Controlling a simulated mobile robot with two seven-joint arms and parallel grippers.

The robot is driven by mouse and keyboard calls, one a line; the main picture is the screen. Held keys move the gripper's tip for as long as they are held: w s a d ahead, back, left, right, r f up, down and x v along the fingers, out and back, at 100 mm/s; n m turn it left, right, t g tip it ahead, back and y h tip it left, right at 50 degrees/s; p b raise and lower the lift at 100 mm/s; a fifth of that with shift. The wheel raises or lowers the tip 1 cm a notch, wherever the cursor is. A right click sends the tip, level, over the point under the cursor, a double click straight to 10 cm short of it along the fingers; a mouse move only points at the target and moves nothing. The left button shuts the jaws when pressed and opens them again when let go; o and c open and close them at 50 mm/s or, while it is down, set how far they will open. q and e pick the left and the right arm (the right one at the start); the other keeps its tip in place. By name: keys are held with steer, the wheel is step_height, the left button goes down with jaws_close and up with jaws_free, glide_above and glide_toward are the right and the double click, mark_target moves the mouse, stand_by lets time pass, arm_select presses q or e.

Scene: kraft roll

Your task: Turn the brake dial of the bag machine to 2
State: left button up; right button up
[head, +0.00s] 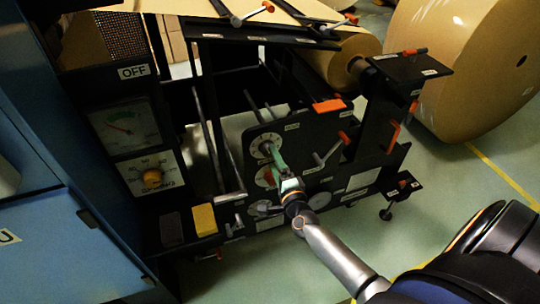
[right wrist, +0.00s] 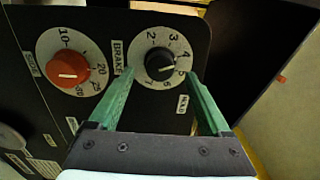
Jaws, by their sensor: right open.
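The brake dial (right wrist: 157,65) is a black knob on a round white scale with numbers, beside a label reading BRAKE, on the machine's black panel. In the head view the dial (head: 265,145) is partly hidden by my gripper. My right gripper (right wrist: 152,80) is open, its two green fingers on either side of the dial's lower part in the wrist view. Whether they touch the knob cannot be told. It also shows in the head view (head: 277,160). My left gripper is not in view.
A red knob (right wrist: 68,69) on its own white scale sits next to the brake dial. A lever (head: 332,150) with an orange end is to its right. A blue cabinet (head: 60,240) stands at the left, and large kraft rolls (head: 470,60) lie at the right.

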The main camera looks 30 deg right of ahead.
mark_target(270, 154)
steer(key=shift+x, duration=1.65)
steer(key=shift+c, duration=0.4)
jaws_close()
